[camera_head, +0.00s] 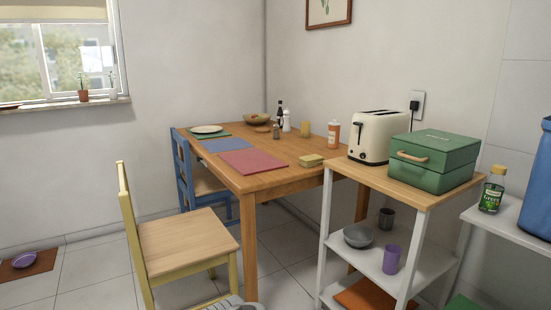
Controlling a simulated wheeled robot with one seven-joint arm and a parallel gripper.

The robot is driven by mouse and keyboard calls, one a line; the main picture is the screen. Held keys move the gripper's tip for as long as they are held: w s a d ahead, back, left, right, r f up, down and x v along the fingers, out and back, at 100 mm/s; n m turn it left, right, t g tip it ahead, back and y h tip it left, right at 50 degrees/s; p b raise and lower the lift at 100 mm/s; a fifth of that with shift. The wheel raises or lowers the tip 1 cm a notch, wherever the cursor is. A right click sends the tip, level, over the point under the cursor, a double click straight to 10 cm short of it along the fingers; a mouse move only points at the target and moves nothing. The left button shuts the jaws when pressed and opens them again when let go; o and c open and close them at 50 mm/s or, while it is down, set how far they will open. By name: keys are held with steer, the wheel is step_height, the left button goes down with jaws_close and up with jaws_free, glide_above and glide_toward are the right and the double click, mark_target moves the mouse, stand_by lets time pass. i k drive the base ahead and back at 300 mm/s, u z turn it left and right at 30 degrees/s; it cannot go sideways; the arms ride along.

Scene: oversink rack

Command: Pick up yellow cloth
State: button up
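A small folded yellow item (311,160), which looks like a cloth, lies on the wooden table (273,184). It is near the table's right edge, close to the wooden-topped shelf. Nothing touches it. A small grey and white part of my arm or gripper (234,303) shows at the bottom edge, in front of the yellow chair and well apart from the cloth. Its fingers are cut off by the frame, so I cannot see whether they are open or hold anything.
A yellow chair (180,245) stands before the table, a blue chair (183,172) at its left. The shelf (408,184) at right bears a toaster (376,137) and green box (435,160).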

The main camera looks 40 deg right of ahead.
mark_target(312, 160)
steer(key=z, duration=0.25)
steer(key=i, duration=0.8)
steer(key=z, duration=0.4)
